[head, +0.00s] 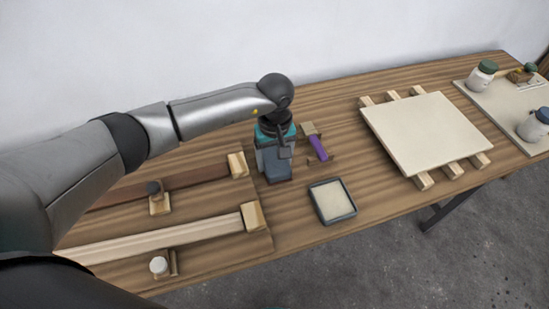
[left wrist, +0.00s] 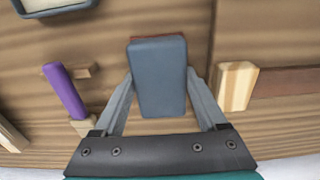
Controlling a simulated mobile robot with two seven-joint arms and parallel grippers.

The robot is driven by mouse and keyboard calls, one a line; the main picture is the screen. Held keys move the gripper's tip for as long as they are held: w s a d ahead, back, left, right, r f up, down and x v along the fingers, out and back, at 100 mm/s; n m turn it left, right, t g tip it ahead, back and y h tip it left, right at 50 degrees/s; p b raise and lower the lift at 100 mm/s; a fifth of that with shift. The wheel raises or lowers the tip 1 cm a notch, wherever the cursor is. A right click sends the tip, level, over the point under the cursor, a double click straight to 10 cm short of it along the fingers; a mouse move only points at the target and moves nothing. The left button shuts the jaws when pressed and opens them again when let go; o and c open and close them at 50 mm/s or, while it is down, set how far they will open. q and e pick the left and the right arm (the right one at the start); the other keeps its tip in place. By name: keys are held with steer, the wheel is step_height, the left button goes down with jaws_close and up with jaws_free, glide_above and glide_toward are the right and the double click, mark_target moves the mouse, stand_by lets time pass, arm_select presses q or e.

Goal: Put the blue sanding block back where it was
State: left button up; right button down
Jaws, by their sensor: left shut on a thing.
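The blue sanding block (head: 278,173) is a slate-blue block, seen below my left gripper (head: 274,160) in the head view. In the left wrist view the block (left wrist: 158,80) sits between the two fingers of the left gripper (left wrist: 160,88), which is shut on it. A thin reddish-brown edge shows at the block's far end. The block is low over the wooden bench (head: 290,235); I cannot tell whether it touches the wood. My right gripper is in neither view.
A purple-handled tool (head: 318,147) lies close right of the block. A dark-rimmed tray (head: 349,213) stands in front of it. Clamped wood strips (head: 160,234) with end blocks (head: 237,164) are at left. A pale board (head: 428,132) on battens and jars (head: 482,75) are at right.

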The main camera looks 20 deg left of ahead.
mark_target(275, 159)
arm_select(q)
steer(key=shift+f, duration=0.1)
steer(key=o, duration=1.4)
step_height(275, 159, up, 12)
steer(key=shift+r+p, duration=0.15)
steer(key=shift+p, duration=0.15)
